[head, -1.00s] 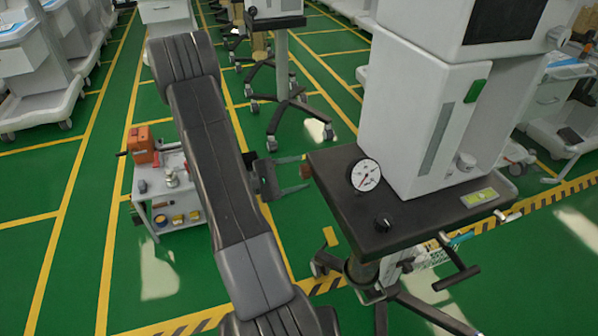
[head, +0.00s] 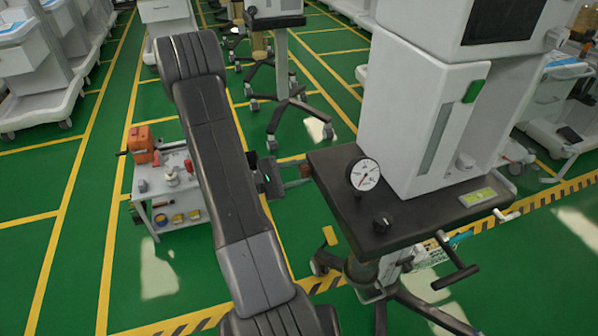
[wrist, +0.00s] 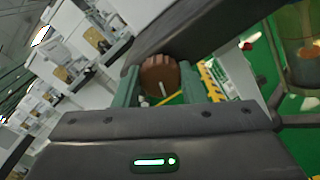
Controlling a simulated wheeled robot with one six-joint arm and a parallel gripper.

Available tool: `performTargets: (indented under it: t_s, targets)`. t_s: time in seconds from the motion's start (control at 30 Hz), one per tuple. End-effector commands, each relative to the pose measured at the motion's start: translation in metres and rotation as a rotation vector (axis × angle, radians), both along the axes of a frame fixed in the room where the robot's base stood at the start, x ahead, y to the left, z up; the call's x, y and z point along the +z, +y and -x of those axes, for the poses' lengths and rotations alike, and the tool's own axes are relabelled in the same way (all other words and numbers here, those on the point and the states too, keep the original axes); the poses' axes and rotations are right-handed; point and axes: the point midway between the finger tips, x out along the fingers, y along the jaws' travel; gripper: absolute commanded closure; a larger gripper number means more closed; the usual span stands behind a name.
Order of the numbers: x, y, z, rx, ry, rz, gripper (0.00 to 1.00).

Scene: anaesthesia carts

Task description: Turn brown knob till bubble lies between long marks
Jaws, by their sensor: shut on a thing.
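The brown knob (wrist: 158,78) has a ribbed rim and a pale line on its face. It sits between the two green fingers of my gripper (wrist: 160,86), which is shut on it. In the head view my gripper (head: 289,171) is at the left edge of the dark cart top (head: 402,222), and the knob (head: 305,170) is mostly hidden there. A pale plate with a yellow-green window (head: 479,197) lies at the front right of the cart top. It looks like the level; its bubble and marks are too small to tell.
A round dial gauge (head: 364,175) and a black knob (head: 382,222) are on the cart top. A tall white cabinet (head: 412,120) stands behind them. A small cart (head: 170,190) with an orange box is left of my arm. Green floor lies between.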

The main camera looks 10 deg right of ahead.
Motion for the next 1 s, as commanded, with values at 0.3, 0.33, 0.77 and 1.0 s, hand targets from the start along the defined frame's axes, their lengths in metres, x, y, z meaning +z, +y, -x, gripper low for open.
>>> performTargets:
  t_s: [0.3,0.33,0.77,1.0]
  targets:
    - [0.0007,0.0,-0.0001,-0.001,0.226,0.044,0.86]
    - [0.0006,0.0,-0.0002,-0.001,0.233,0.045,0.86]
    - [0.0,0.0,-0.0002,-0.001,0.241,0.046,0.41]
    - [0.0002,0.0,-0.0002,0.0,0.239,0.047,0.41]
